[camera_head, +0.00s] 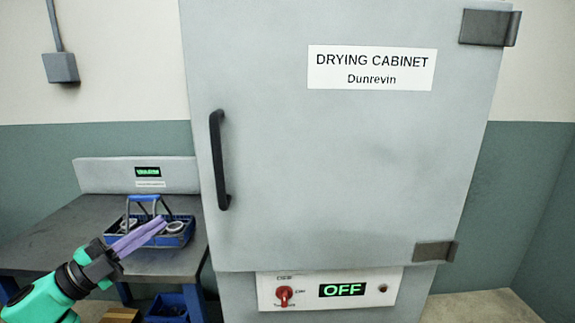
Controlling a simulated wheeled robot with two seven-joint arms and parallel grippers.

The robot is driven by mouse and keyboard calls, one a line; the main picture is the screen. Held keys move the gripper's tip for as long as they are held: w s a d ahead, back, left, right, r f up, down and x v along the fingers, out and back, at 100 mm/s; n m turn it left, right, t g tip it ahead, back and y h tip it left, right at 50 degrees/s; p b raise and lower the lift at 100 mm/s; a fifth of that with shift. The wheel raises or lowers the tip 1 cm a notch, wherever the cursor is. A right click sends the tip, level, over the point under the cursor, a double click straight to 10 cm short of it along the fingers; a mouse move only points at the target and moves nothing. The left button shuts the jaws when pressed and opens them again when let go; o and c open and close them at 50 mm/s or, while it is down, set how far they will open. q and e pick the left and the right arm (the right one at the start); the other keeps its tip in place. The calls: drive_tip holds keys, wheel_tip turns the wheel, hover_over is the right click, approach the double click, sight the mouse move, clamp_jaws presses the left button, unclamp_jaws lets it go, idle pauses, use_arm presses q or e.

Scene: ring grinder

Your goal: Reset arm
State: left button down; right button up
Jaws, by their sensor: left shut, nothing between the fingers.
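My left gripper (160,224) comes in from the lower left on a green arm with a black wrist. Its two purple fingers lie close together, shut with nothing between them. In the picture the fingers overlap the near side of a blue basket; I cannot tell whether they touch it. My right gripper is not in view.
The blue basket (180,238) with a raised handle holds pale rings on a dark table (60,235). A grey drying cabinet (330,170) stands at centre, its door closed, with a black handle (219,160). Its panel (330,289) reads OFF. A blue bin (167,308) sits below the table.

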use_arm(q)
drive_tip(key=w+a+f+n+t+y, duration=0.2)
drive_tip(key=w+f+n+t+y, duration=0.15)
drive_tip(key=f+n+y, duration=0.95)
drive_tip(key=s+f+n+g+y, duration=0.3)
drive_tip(key=s+f+n+g, duration=0.25)
drive_tip(key=f, duration=0.35)
drive_tip(key=s+d+f+n+g, duration=0.2)
drive_tip(key=s+d+f+g, duration=0.15)
drive_tip(key=s+f, duration=0.4)
drive_tip(key=s+d+f+n+g, duration=0.15)
drive_tip(key=s+f+g, duration=0.3)
drive_tip(key=s, duration=0.65)
wheel_tip(320, 180, down, 19)
drive_tip(key=s+g+p, duration=0.3)
drive_tip(key=s+a+f+p, duration=0.2)
drive_tip(key=s+f, duration=1)
drive_tip(key=s, duration=0.4)
drive_tip(key=shift+s+f+m+g, duration=0.25)
drive_tip(key=shift+f+m+g, duration=0.05)
drive_tip(key=shift+f+g, duration=0.1)
drive_tip(key=shift+a, duration=0.1)
drive_tip(key=shift+s, duration=0.1)
